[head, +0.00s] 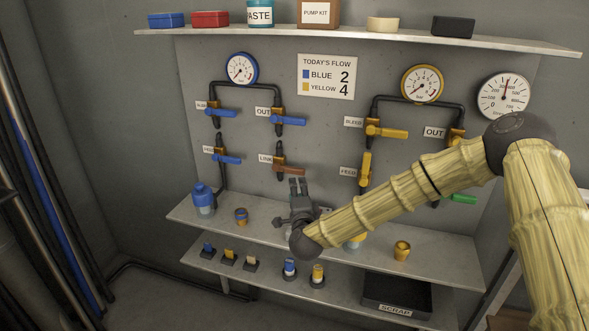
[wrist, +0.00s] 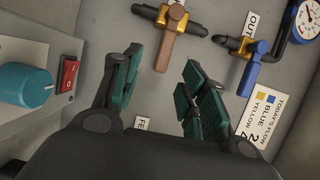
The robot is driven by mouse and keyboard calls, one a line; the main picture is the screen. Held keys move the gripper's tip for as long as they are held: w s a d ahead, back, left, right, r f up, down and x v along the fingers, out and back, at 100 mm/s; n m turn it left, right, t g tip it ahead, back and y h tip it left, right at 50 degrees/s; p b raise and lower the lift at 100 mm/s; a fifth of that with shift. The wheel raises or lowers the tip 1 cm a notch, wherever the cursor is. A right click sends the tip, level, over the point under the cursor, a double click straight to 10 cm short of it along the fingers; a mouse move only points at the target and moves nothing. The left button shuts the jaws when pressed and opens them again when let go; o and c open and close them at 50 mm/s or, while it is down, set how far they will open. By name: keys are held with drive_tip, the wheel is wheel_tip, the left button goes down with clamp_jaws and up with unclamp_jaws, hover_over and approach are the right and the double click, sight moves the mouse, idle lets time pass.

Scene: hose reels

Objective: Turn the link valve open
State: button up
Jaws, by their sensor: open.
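The link valve (head: 281,169) is on the panel beside its LINK label (head: 265,158), on a dark vertical pipe. Its brown handle (head: 291,171) points right, across the pipe. In the wrist view the brown handle (wrist: 168,48) stands crosswise to the pipe, with an orange-yellow valve body (wrist: 172,20) behind it. My gripper (head: 298,181) is open just below the handle, fingers pointing up toward it. In the wrist view my gripper (wrist: 162,72) has its teal-padded fingers spread, with the handle's end showing between and beyond the tips. I see no clear contact.
A blue OUT handle (wrist: 252,68) is above the link valve. A box with a teal knob (wrist: 26,84) and red switch (wrist: 68,74) is near my gripper. The shelf (head: 420,258) below holds a blue bottle (head: 203,199) and fittings. Yellow valve handles (head: 387,132) are to the right.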

sight(295, 172)
drive_tip(key=w, duration=0.3)
drive_tip(key=w+p, duration=0.1)
drive_tip(key=w, duration=0.3)
drive_tip(key=w+a+p, duration=0.1)
drive_tip(key=w, duration=0.3)
drive_tip(key=shift+w+r, duration=0.15)
drive_tip(key=shift+r, duration=0.2)
clamp_jaws()
